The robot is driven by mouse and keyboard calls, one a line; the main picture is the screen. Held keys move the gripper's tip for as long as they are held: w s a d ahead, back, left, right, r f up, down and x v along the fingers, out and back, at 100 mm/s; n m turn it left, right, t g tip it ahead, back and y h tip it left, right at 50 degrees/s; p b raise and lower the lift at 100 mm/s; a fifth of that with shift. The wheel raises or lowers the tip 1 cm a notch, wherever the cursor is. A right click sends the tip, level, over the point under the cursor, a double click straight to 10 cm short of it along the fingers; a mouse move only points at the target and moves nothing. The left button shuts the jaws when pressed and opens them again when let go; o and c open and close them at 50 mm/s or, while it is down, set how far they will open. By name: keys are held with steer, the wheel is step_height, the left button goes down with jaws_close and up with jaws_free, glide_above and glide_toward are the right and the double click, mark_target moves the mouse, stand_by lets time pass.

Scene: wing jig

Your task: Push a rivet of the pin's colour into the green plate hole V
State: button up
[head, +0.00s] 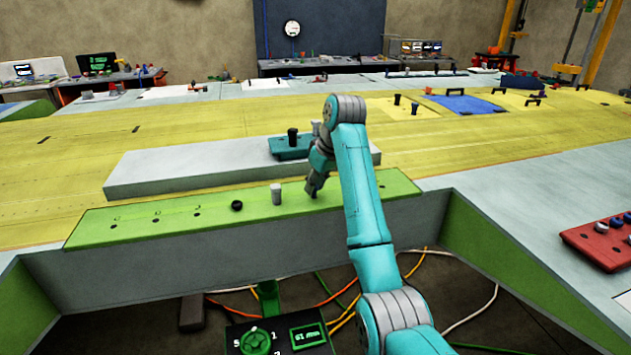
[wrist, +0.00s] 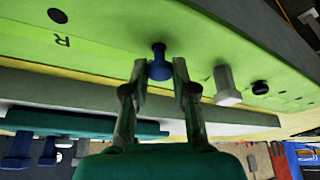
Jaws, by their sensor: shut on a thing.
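The green plate (head: 150,221) lies along the near edge of the yellow wing, with small dark holes and faint letters. My gripper (head: 314,191) is low over its right part. In the wrist view my gripper (wrist: 160,75) is shut on a blue rivet (wrist: 159,68). The rivet's end meets or nearly meets the plate; I cannot tell if it is in a hole. A pale grey pin (head: 276,194) and a black rivet (head: 237,205) stand left of my gripper in the plate. A hole marked R (wrist: 58,15) shows in the wrist view. I cannot read a V.
A teal tray (head: 284,149) with a dark upright piece stands on a grey block (head: 150,175) behind the plate. A red tray (head: 590,240) with several blue and grey pieces is at the right. Cables and a control box (head: 280,338) lie below the plate's front edge.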

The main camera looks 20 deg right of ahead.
steer(key=shift+f, duration=0.85)
steer(key=o, duration=1)
